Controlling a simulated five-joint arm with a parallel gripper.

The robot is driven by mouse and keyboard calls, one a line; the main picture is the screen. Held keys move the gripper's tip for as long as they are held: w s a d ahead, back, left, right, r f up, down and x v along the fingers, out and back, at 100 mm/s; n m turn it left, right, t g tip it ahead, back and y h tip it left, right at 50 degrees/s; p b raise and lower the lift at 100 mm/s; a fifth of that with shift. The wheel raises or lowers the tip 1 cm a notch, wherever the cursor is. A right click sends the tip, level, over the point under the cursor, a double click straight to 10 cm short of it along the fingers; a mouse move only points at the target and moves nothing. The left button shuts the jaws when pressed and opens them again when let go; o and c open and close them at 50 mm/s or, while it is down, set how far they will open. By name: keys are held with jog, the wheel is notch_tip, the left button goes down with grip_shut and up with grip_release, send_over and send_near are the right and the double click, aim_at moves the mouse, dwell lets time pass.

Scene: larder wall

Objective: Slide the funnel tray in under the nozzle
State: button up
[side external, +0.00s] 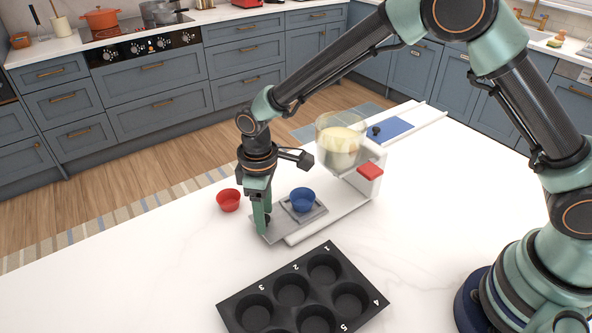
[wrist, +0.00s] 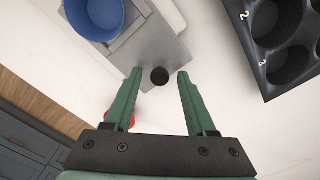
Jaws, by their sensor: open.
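The grey tray (side external: 283,226) lies on the counter, pulled out to the left of the dispenser, with a blue cup (side external: 303,199) standing on it. In the wrist view the tray (wrist: 155,47) ends near a round black knob (wrist: 160,76). My gripper (side external: 263,228) is open at the tray's left end. In the wrist view its fingers (wrist: 160,73) stand on both sides of the knob, with gaps showing. The dispenser's clear bowl (side external: 341,142) holds pale yellow batter. Its nozzle is hidden or too small to make out.
A red cup (side external: 228,201) stands left of my gripper. A black numbered muffin pan (side external: 330,268) lies in front. The dispenser has a red block (side external: 371,171) on its side. A blue plate (side external: 397,128) with a black knob lies behind it.

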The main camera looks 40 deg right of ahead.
jog(key=shift+f, duration=0.1)
grip_shut()
dwell(1.4)
